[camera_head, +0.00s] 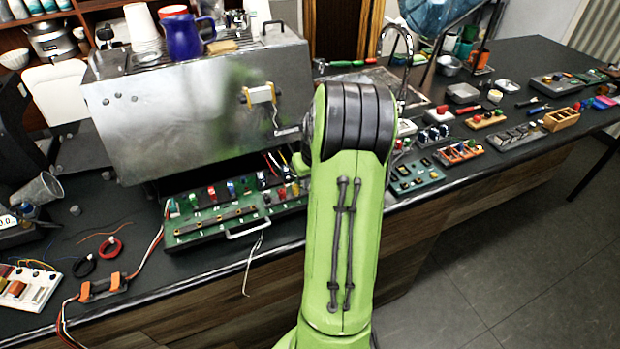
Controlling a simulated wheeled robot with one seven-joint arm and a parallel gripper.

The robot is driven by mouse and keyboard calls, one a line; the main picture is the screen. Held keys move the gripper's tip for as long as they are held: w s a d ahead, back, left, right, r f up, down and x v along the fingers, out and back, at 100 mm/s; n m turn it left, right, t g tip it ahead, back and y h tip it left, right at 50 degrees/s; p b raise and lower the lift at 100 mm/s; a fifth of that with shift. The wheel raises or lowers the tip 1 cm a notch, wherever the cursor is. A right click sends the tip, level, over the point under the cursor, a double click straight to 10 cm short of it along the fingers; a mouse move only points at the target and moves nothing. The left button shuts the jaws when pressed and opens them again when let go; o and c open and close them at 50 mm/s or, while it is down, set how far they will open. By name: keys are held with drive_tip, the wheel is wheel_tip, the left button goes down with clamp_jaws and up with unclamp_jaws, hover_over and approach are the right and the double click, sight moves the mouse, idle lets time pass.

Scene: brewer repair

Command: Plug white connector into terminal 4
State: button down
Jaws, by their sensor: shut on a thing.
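The green terminal board (205,238) lies on the counter in front of the steel brewer (190,122). A row of small coloured terminals, among them red, blue and green ones, stands on it. I cannot read any numbers, so I cannot tell which is terminal 4. My gripper is hidden behind my green arm, which covers the right part of the board. I cannot make out the white connector for certain. A thin white cable (248,270) hangs over the counter's front edge near the board's handle (248,230). A pale block (262,95) with a wire sits on the brewer's front.
Cups and a blue jug (183,36) stand on the brewer. Several part trays (460,153) fill the counter at right.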

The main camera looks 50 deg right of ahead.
drive_tip(key=shift+f+b, duration=0.35)
idle(0.8)
drive_tip(key=c, duration=1)
unclamp_jaws()
drive_tip(key=shift+c, duration=0.2)
drive_tip(key=p+v, duration=0.2)
drive_tip(key=v, duration=1.3)
drive_tip(key=shift+r, duration=0.4)
